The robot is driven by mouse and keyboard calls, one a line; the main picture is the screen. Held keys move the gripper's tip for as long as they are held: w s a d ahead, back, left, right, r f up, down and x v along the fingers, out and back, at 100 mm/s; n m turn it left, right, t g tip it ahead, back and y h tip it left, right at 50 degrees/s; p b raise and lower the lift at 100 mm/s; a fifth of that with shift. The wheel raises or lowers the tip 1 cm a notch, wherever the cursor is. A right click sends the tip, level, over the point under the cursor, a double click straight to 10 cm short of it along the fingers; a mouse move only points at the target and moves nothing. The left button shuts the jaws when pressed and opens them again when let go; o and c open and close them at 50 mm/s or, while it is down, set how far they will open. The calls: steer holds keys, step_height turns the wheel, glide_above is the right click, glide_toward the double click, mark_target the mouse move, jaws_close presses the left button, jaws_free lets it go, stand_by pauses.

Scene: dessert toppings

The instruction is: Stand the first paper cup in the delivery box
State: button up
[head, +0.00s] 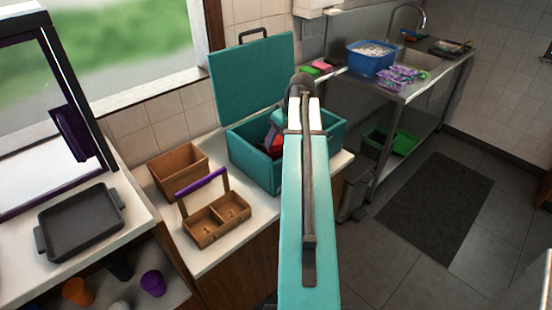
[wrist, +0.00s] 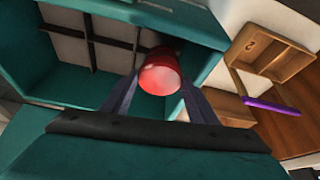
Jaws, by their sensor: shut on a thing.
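The delivery box (head: 252,163) is a teal case on the counter, its lid (head: 252,78) standing open at the back. In the wrist view the box (wrist: 203,62) shows a grey floor with dark dividers marking out compartments. My gripper (wrist: 161,84) is shut on a red paper cup (wrist: 160,73), held between its two fingers at the box opening. In the head view the red cup (head: 274,140) shows inside the outline of the box, partly hidden by my gripper and arm. I cannot tell whether the cup touches the box floor.
A wooden caddy (head: 203,240) with a purple handle and a wooden bin (head: 166,160) stand left of the box. A dark tray (head: 80,220) is further left. Several cups, one orange (head: 78,291) and one purple (head: 153,283), sit on a lower shelf.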

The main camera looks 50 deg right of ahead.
mark_target(277, 151)
steer(key=shift+f+p, duration=0.65)
steer(key=shift+f, duration=2.6)
steer(key=shift+f, duration=0.1)
steer(key=shift+f+p, duration=0.6)
steer(key=shift+f, duration=1.4)
steer(key=shift+f, duration=0.2)
steer(key=o, duration=1)
steer(key=shift+c, duration=0.2)
steer(key=shift+r, duration=0.15)
steer(key=b+v, duration=0.2)
steer(key=v, duration=1)
steer(key=shift+b, duration=0.3)
steer(key=shift+r, duration=0.15)
